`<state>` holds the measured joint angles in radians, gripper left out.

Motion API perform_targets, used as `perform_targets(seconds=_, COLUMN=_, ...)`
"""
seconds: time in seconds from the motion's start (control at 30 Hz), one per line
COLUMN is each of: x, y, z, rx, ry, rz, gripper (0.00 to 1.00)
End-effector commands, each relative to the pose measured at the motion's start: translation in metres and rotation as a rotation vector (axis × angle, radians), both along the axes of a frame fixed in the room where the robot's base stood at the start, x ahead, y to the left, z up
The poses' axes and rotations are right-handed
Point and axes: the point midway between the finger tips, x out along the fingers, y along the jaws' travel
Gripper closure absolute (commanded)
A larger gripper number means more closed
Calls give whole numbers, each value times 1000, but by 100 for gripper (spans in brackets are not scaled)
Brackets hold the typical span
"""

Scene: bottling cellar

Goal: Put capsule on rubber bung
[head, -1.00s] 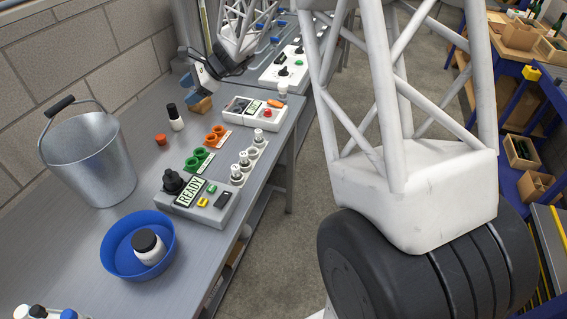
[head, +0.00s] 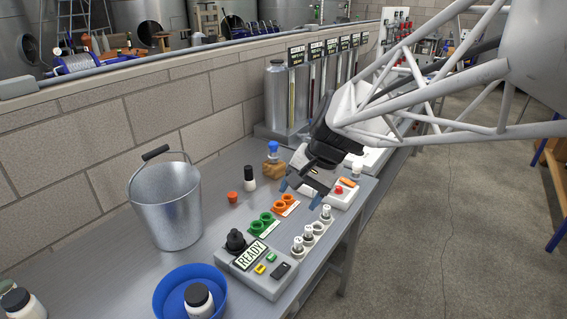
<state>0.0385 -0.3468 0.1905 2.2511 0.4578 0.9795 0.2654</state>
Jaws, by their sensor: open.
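I cannot tell for sure which pieces are the capsule and the rubber bung. A small orange-red cup-like piece (head: 233,197) stands on the bench beside a black-capped white bottle (head: 250,178). A tan-brown block (head: 272,170) stands behind them, with a blue-topped pale piece (head: 273,150) on or just behind it. My gripper (head: 298,194) is open, with blue fingertips, to the right of the tan block and above the bench near the orange rings. Nothing shows between its fingers.
A metal bucket (head: 167,207) and a blue bowl (head: 163,295) holding a black-capped jar (head: 199,301) stand at left. Orange rings (head: 285,205), green rings (head: 264,223), a READY box (head: 247,257) and a white control box (head: 343,194) crowd the right. Some bench between bucket and rings is clear.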

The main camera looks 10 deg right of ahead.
Motion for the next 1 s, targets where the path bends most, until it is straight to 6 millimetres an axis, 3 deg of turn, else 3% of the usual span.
perform_targets(seconds=0.3, x=-90, y=-22, z=1, rx=-222, ry=-109, rz=232, gripper=36)
perform_targets(seconds=0.53, x=-143, y=-40, z=-5, rx=-373, ry=-166, rz=383, gripper=36)
perform_targets(seconds=0.73, x=-167, y=-49, z=-9, rx=-450, ry=-192, rz=458, gripper=36)
perform_targets(seconds=1.0, x=-172, y=-51, z=-10, rx=-467, ry=-196, rz=475, gripper=36)
